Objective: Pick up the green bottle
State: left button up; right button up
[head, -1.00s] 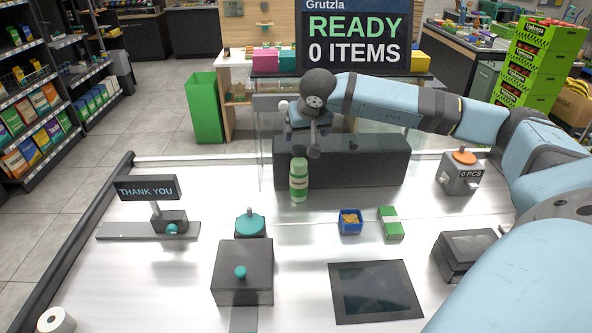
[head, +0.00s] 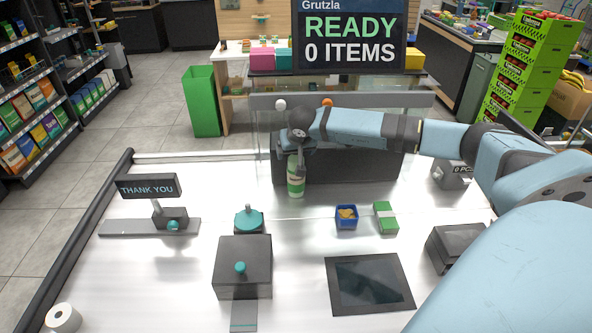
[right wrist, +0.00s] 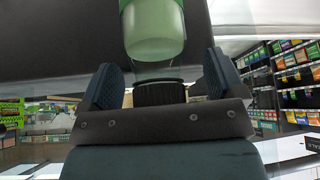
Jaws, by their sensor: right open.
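The green bottle (head: 296,184) stands upright on the white counter, in front of the dark block at the back. It has a pale label, and its top is hidden behind my right gripper (head: 298,154). In the right wrist view the bottle (right wrist: 153,30) shows at the top of the picture, between and beyond the two fingers of my right gripper (right wrist: 160,82). The fingers are wide apart, with clear gaps to either side of the bottle. My left gripper is not in view.
The dark block (head: 350,167) is close behind the bottle. A blue tray (head: 347,224) and a green box (head: 386,218) lie to its right in front. A teal-topped device (head: 249,220), a "THANK YOU" sign (head: 148,187) and a dark tablet (head: 370,285) stand around. Counter between them is clear.

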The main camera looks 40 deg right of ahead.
grip_shut()
dwell(0.4)
jog(key=shift+r, duration=0.1)
